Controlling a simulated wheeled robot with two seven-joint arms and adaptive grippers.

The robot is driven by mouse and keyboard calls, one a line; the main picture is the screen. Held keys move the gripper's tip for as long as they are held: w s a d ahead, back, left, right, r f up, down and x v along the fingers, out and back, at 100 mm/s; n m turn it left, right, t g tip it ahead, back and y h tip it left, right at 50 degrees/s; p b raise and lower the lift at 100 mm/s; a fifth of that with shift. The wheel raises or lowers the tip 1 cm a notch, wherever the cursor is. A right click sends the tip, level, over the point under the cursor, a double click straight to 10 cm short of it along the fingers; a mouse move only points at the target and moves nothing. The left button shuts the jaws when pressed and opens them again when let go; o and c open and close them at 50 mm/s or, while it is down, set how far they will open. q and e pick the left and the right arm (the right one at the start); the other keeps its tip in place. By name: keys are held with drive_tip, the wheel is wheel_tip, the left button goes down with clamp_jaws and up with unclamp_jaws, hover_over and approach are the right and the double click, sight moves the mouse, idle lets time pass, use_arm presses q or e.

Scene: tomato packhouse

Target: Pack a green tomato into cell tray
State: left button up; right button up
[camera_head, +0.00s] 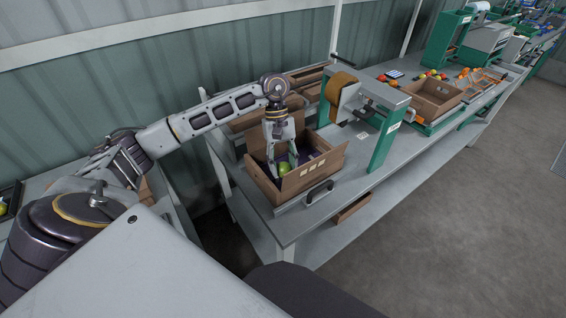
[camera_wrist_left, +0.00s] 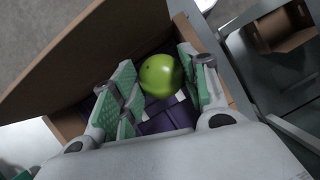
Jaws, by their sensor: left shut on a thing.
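A green tomato (camera_head: 284,168) is low inside an open cardboard box (camera_head: 317,172) on the bench. My left gripper (camera_head: 281,166) reaches down into the box and is shut on the tomato. In the left wrist view the tomato (camera_wrist_left: 160,76) sits between the green-padded fingers. Below it is a purple cell tray (camera_wrist_left: 165,122) on the box floor. I cannot tell whether the tomato touches the tray. Much of the tray is hidden by the gripper and box walls. My right gripper is not in view.
The box's flaps stand up around the gripper. A green-framed tape machine (camera_head: 388,134) stands to the right. Further along are another cardboard box (camera_head: 433,100) and several loose tomatoes (camera_head: 432,75). Other cardboard boxes (camera_head: 306,76) lie behind.

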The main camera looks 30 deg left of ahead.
use_arm(q)
drive_tip(key=shift+f, duration=0.75)
drive_tip(key=shift+f+b, duration=0.35)
drive_tip(key=shift+f, duration=0.65)
drive_tip(key=shift+f+b, duration=0.35)
drive_tip(key=shift+b, duration=0.1)
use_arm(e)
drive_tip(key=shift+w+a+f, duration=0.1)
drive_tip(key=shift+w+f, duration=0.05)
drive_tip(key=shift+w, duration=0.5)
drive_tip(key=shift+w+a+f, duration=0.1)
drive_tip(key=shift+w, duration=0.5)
use_arm(q)
drive_tip(key=shift+f, duration=0.2)
drive_tip(key=shift+f+b, duration=0.35)
drive_tip(key=shift+b, duration=0.3)
drive_tip(key=shift+f+b, duration=0.4)
drive_tip(key=shift+b, duration=0.05)
drive_tip(key=shift+f, duration=0.15)
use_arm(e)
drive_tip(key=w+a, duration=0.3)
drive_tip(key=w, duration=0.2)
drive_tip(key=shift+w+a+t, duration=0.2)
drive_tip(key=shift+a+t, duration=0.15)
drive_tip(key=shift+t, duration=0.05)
use_arm(q)
drive_tip(key=shift+f+b, duration=0.1)
drive_tip(key=shift+b, duration=0.2)
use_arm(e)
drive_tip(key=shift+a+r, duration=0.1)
